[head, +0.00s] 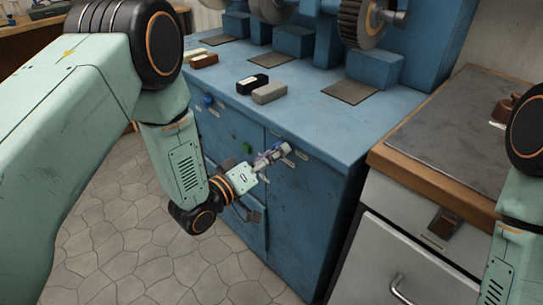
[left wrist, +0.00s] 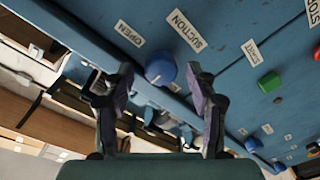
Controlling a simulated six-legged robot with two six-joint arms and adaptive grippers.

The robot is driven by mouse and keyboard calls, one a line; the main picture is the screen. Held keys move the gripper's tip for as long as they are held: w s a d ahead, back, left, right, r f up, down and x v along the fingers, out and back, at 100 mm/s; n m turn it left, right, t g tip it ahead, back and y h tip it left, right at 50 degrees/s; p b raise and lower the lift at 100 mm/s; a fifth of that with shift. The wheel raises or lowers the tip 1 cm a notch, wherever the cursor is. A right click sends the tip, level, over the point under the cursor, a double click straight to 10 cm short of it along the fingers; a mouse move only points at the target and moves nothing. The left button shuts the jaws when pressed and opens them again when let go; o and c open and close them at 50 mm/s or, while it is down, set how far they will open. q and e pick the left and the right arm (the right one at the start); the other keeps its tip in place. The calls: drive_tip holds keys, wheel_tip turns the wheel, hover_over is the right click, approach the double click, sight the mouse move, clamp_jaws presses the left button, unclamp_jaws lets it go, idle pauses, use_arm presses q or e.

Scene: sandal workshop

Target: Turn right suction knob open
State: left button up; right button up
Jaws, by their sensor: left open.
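The right suction knob (left wrist: 160,69) is a round blue knob on the blue cabinet front, beside labels reading OPEN and SUCTION in the left wrist view. It shows between the two fingertips of my left gripper (head: 276,153), which is open with one finger on either side. I cannot tell whether the fingers touch it. In the head view the gripper hides this knob. My right gripper is outside both views; only part of its arm shows at the right edge.
A green button (head: 247,148) and another blue knob (head: 207,101) sit farther left on the blue cabinet (head: 330,225). Dark and grey blocks (head: 269,93) lie on its top below the grinding wheels (head: 361,22). A drawer cabinet (head: 385,262) stands close on the right.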

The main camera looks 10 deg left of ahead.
use_arm(q)
drive_tip(key=shift+w+d, duration=0.1)
drive_tip(key=shift+w, duration=0.05)
drive_tip(key=shift+c, duration=0.5)
drive_tip(key=c, duration=1.1)
